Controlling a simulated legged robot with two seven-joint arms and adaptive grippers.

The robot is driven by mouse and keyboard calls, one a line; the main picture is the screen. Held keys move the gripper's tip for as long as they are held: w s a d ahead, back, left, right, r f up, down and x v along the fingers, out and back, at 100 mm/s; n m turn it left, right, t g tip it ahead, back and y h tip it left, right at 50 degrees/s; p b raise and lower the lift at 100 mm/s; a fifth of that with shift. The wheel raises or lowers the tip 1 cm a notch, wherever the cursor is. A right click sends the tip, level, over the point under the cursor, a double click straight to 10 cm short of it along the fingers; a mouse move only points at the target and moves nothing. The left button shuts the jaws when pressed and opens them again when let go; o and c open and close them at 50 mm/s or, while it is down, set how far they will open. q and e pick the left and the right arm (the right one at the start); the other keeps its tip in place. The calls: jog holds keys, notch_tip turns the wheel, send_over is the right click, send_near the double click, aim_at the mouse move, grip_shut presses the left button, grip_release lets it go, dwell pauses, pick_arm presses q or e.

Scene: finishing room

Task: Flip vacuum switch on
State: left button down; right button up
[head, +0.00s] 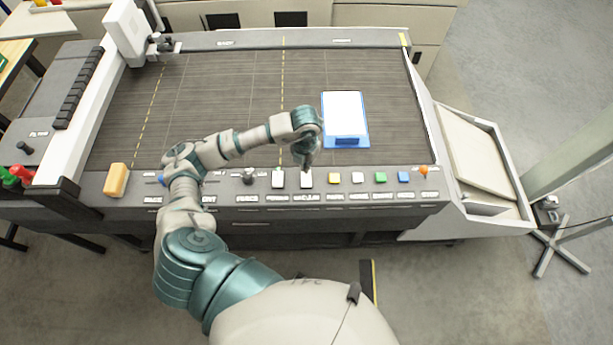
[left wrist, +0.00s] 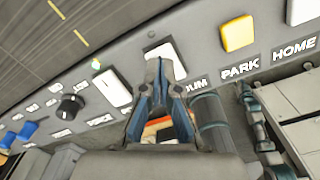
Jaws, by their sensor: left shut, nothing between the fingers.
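The vacuum switch (head: 306,182) is a white rocker on the machine's grey front panel, with its label below it. It also shows in the left wrist view (left wrist: 172,62), where part of it and of its label is hidden by my fingers. My left gripper (head: 306,166) is shut and empty, pointing down at the far edge of this switch. In the left wrist view its fingertips (left wrist: 158,62) overlap the switch; I cannot tell whether they touch it. Which way the rocker is tilted is unclear. My right gripper is not in view.
Another white rocker (head: 278,179) sits just left of the switch and a yellow PARK button (left wrist: 238,36) just right. White, green and blue buttons continue rightward. A white sheet on a blue board (head: 345,142) lies on the dark bed. An orange-tan block (head: 116,180) sits at the panel's left.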

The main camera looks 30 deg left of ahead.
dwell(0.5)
pick_arm(q)
jog(key=shift+f+b, duration=0.95)
jog(key=shift+f, duration=0.2)
dwell(0.4)
jog(key=shift+r+p, duration=2.3)
jog(key=shift+r, duration=1.25)
jog(key=shift+f, duration=0.1)
